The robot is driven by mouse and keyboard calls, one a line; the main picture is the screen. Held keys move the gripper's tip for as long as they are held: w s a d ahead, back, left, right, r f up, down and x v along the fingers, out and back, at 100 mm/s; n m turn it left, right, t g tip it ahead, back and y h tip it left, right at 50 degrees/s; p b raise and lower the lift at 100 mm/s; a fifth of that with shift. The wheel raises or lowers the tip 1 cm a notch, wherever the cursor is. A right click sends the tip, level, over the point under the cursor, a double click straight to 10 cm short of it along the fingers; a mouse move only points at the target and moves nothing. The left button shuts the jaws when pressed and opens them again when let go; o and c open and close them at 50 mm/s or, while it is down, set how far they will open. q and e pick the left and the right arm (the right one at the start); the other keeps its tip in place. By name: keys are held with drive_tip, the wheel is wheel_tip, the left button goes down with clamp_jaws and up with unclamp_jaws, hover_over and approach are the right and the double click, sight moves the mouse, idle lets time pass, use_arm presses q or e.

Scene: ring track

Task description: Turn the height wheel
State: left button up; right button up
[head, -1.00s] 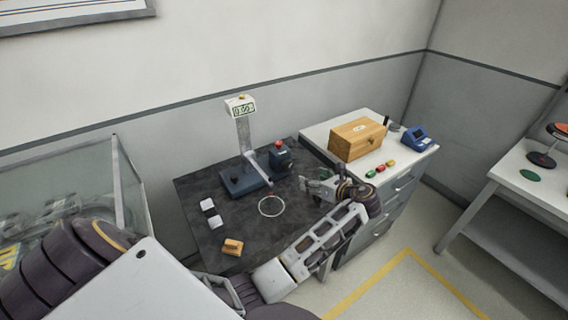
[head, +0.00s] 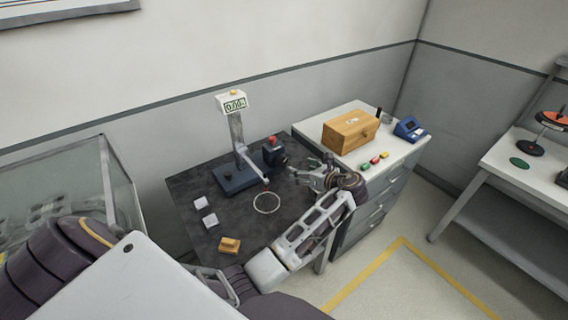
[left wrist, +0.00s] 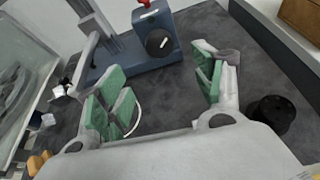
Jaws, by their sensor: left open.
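A dark blue block (head: 276,155) with a red knob (head: 271,141) on top stands on the black bench top, beside a measuring stand with a blue base (head: 238,178). In the left wrist view a round black wheel (left wrist: 159,43) with a small white mark sits on the face of this block (left wrist: 182,45); it looks like the height wheel. My left gripper (head: 312,172) is open and empty, to the right of the block and apart from it. In the left wrist view its green-padded fingers (left wrist: 158,92) are spread, with the wheel beyond them. My right gripper is not seen.
A thin ring (head: 266,203), white blocks (head: 205,211) and an orange-brown block (head: 229,245) lie on the black bench top (head: 205,180). The stand carries a display (head: 234,104). A wooden box (head: 350,131) stands on the white cabinet at right. A black cylinder (left wrist: 271,117) is close to the fingers.

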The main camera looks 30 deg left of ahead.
sight(283, 162)
use_arm(q)
drive_tip(key=x, duration=1.2)
drive_tip(key=shift+w+a, duration=0.1)
drive_tip(key=shift+a, duration=0.05)
drive_tip(key=c, duration=1)
